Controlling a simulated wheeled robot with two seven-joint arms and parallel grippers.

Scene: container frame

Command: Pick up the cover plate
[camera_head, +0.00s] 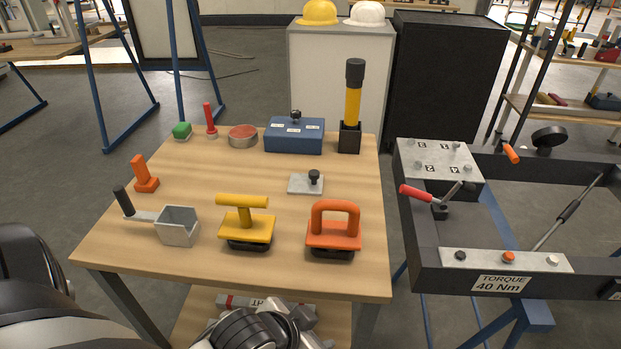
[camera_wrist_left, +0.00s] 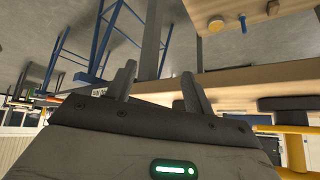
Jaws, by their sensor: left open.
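A flat grey plate with a black knob, which looks like the cover plate (camera_head: 299,186), lies on the wooden table (camera_head: 180,265), right of its middle. Nothing touches it. My left gripper (camera_head: 300,318) is low at the bottom of the head view, below the table's front edge and well apart from the plate. In the left wrist view its two fingers (camera_wrist_left: 158,82) stand apart with nothing between them. The plate cannot be made out in that view. My right gripper is not in view.
In front of the plate stand a yellow-handled tool (camera_head: 245,225) and an orange-handled tool (camera_head: 335,232). A blue box (camera_head: 294,138) and a yellow-handled tool in a black holder (camera_head: 349,137) stand behind. A dark frame (camera_head: 430,255) with a marked plate (camera_head: 435,158) is right of the table.

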